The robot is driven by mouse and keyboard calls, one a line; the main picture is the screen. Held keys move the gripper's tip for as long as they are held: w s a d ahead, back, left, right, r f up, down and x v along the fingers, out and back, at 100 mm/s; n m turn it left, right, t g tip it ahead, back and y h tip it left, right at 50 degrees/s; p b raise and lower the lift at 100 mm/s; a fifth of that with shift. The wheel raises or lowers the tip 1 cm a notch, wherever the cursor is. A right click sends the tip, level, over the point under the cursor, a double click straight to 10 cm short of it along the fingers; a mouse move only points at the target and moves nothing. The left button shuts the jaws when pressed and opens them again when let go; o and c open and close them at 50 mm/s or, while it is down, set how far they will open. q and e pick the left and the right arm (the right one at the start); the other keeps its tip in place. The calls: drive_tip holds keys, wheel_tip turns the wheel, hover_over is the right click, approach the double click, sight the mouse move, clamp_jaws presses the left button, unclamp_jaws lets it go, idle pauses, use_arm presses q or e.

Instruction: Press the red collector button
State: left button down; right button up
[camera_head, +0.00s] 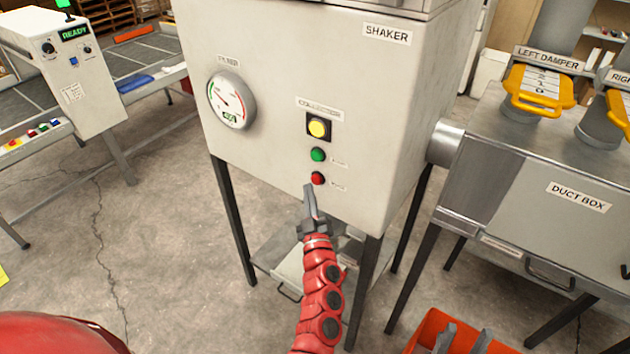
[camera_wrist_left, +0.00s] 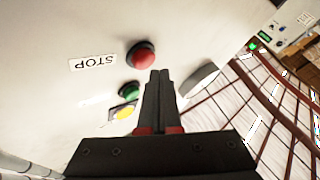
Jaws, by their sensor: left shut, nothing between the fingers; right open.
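The red button (camera_head: 317,178) is the lowest of three on the front of the grey shaker cabinet (camera_head: 270,50). In the left wrist view the red button (camera_wrist_left: 141,56) is a round dome beside a label reading STOP (camera_wrist_left: 93,62). My left gripper (camera_head: 309,188) is shut and empty, its tip just below the red button. In the left wrist view the shut fingertips (camera_wrist_left: 160,73) are close beside the button; I cannot tell whether they touch it. My right gripper (camera_head: 464,335) is open at the bottom right, its two grey fingers apart.
A green button (camera_head: 317,154) and a yellow button (camera_head: 317,127) are above the red one. A round gauge (camera_head: 232,100) is to the left. The duct box (camera_head: 560,190) stands at right. An orange bin (camera_head: 425,330) is low at the right.

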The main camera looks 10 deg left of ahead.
use_arm(q)
drive_tip(key=shift+s+a, duration=0.3)
drive_tip(key=shift+s, duration=0.5)
drive_tip(key=shift+s+a, duration=0.25)
drive_tip(key=shift+s, duration=0.5)
drive_tip(key=shift+s+a, duration=0.3)
drive_tip(key=shift+s, duration=0.5)
